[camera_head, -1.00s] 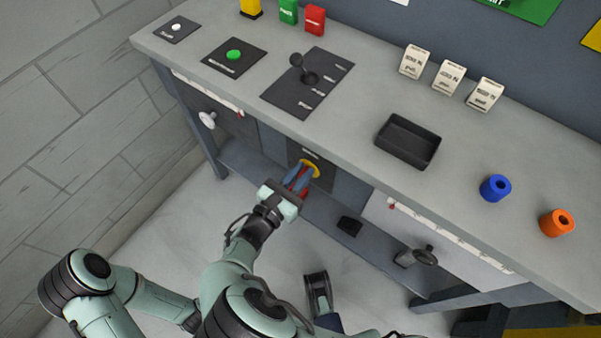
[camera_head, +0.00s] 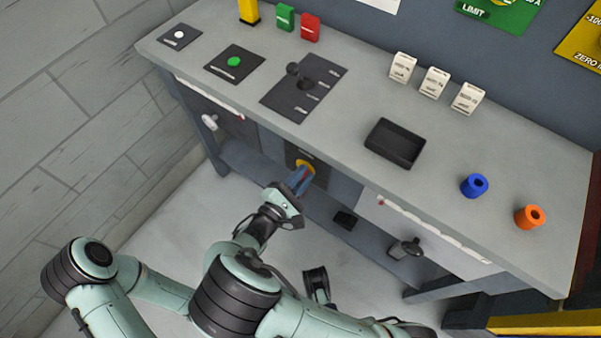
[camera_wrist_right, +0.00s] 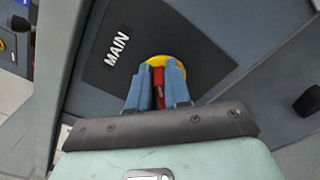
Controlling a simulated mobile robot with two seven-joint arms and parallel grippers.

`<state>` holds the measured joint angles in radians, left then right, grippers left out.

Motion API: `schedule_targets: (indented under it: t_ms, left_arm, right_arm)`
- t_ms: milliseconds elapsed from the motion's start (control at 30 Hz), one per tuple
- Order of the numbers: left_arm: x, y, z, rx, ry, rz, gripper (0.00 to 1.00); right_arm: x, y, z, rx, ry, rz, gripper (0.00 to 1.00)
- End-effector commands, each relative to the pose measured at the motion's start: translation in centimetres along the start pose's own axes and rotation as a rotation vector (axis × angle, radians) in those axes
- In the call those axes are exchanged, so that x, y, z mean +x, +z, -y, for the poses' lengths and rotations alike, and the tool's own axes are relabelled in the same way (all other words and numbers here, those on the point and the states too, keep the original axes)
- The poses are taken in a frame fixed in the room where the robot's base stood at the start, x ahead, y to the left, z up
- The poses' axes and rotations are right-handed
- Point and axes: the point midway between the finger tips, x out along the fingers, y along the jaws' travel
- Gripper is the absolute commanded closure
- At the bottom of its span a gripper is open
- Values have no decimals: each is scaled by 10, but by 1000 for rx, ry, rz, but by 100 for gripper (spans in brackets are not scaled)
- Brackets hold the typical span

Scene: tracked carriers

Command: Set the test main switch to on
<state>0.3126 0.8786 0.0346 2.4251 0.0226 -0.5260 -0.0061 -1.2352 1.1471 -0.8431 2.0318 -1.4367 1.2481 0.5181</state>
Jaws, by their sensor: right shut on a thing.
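The main switch is on a dark plate labelled MAIN (camera_wrist_right: 115,55) on the bench front. It has a yellow round base (camera_head: 305,167) and a red handle (camera_wrist_right: 158,82). In the right wrist view the handle is between the two blue fingers of my right gripper (camera_wrist_right: 157,86), which is shut on it. In the head view my right gripper (camera_head: 299,181) reaches the switch from below, and its fingers hide most of the handle. The MAIN label looks tilted in the wrist view. No on or off marking is readable. My left gripper is not in view.
The bench top (camera_head: 330,135) overhangs just above the switch. It carries a lever panel (camera_head: 285,104), a green button (camera_head: 234,62), a black tray (camera_head: 372,150) and blue and orange cylinders (camera_head: 474,186).

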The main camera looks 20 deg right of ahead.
Motion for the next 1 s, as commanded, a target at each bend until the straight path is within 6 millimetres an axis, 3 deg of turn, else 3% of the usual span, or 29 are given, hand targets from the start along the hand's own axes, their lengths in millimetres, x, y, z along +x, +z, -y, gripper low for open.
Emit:
schedule_targets:
  t_ms: [600,1000]
  left_arm:
    - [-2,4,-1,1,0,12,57]
    - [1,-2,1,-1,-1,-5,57]
  right_arm:
    - [-1,-4,12,554,-4,-2,100]
    - [-1,-6,14,753,-6,-2,100]
